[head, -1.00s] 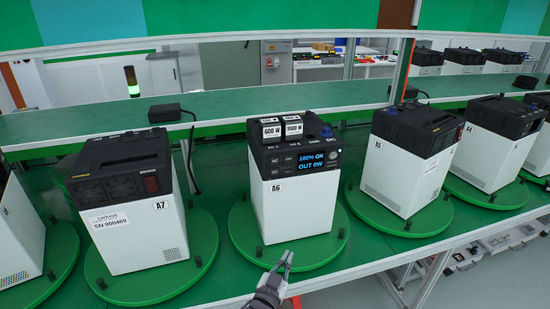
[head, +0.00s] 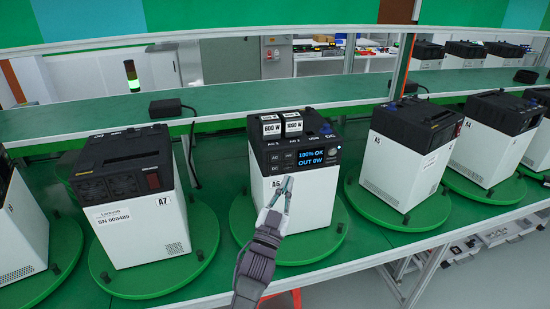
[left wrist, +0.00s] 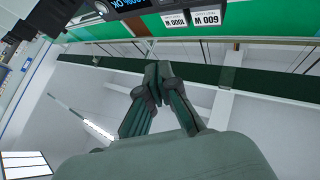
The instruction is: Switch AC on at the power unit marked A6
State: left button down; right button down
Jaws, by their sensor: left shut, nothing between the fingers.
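The power unit marked A6 (head: 305,215) stands on a round green turntable plate (head: 245,222). It has a white body and a black top. Its lit screen (head: 311,158) reads "100% OK" and "OUT 0W". The AC button (head: 276,158) is left of the screen. Two white tags, 600 W and 1000 W, stand on its top. My left gripper (head: 286,181) is shut and empty, in front of the panel below the screen; it partly covers the A6 label. In the left wrist view my fingers (left wrist: 158,66) are closed, with the unit's screen (left wrist: 128,4) at the top edge. My right gripper is not in view.
Unit A7 (head: 150,232) stands to the left and unit A5 (head: 400,170) to the right, each on its own green plate. A green shelf (head: 240,108) with a black adapter (head: 171,108) runs behind. Gaps separate the units.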

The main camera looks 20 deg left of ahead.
pick_arm(q)
jog(key=shift+w, duration=0.1)
jog(key=b, duration=0.3)
send_near(282, 150)
notch_tip(282, 150, up, 2)
jog(key=w+d, duration=0.2)
jog(key=shift+w+a+r+b, duration=0.25)
jog(key=shift+w+a+b, duration=0.2)
jog(key=shift+w+a, duration=0.25)
jog(key=shift+w, duration=0.1)
jog(key=shift+d, duration=0.1)
dwell(0.5)
jog(key=shift+w+a, duration=0.25)
jog(key=shift+w, duration=0.1)
